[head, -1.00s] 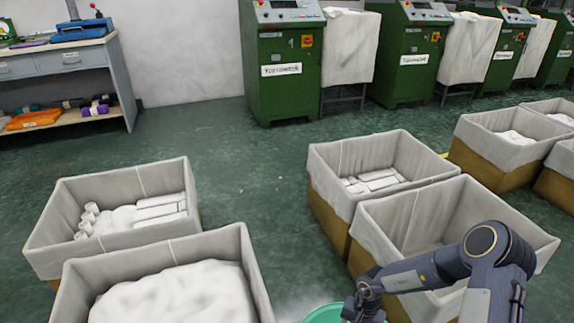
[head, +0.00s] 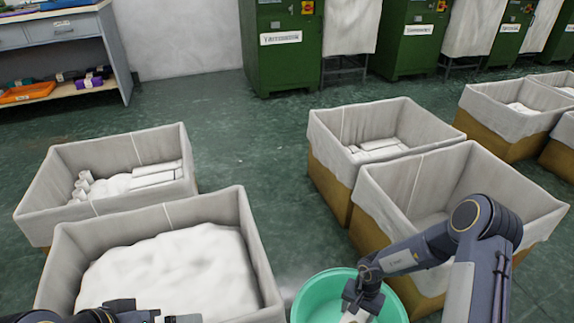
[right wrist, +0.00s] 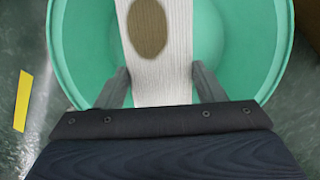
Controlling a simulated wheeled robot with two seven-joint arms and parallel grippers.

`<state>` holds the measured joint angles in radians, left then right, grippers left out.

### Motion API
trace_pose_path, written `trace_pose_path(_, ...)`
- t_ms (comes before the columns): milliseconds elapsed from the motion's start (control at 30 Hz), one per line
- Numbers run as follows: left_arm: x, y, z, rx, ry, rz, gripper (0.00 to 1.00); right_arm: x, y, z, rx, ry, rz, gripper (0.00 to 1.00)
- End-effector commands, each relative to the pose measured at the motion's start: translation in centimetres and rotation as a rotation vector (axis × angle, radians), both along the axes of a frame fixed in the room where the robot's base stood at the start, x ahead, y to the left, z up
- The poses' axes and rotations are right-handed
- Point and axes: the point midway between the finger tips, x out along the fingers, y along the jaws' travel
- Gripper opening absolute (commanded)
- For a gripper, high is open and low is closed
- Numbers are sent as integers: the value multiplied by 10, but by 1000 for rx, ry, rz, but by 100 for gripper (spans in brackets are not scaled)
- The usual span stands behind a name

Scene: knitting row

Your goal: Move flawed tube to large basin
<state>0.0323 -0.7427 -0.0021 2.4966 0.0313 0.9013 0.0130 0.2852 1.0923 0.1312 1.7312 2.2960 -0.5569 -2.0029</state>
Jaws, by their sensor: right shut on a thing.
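The flawed tube (right wrist: 172,75) is white, ribbed knit with a brown oval stain, seen in the right wrist view. My right gripper (right wrist: 160,88) is shut on it, with one finger at each side. The large basin (head: 308,292) is round and green, at the bottom centre of the head view; its rim also shows in the right wrist view (right wrist: 66,55). The tube is over the basin's opening; I cannot tell whether it touches the bottom. In the head view my right gripper (head: 362,300) mostly hides the tube. My left gripper (head: 165,315) is cut off at the bottom edge.
A lined crate of white fabric (head: 250,262) stands left of the basin, and a crate with white tubes (head: 60,165) behind it. An empty-looking crate (head: 465,165) and another tube crate (head: 330,125) stand to the right. Green floor (head: 270,170) lies clear between them.

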Motion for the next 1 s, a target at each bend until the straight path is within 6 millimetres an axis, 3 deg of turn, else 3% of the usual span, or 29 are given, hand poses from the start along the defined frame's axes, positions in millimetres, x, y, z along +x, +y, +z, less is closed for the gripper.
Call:
trace_pose_path(200, 0, 0, 1, 0, 0, 0, 100, 0, 0, 1, 0, 0, 0, 41)
trace_pose_path(233, 0, 0, 1, 0, 0, 0, 100, 0, 0, 1, 0, 0, 0, 66)
trace_pose_path(400, 0, 0, 1, 0, 0, 0, 100, 0, 0, 1, 0, 0, 1, 88)
trace_pose_path(733, 0, 0, 5, 0, 0, 0, 100, 1, 0, 7, 0, 0, 0, 88)
trace_pose_path(1000, 0, 0, 32, 0, 0, 0, 100, 6, -4, 53, 2, -1, -1, 88)
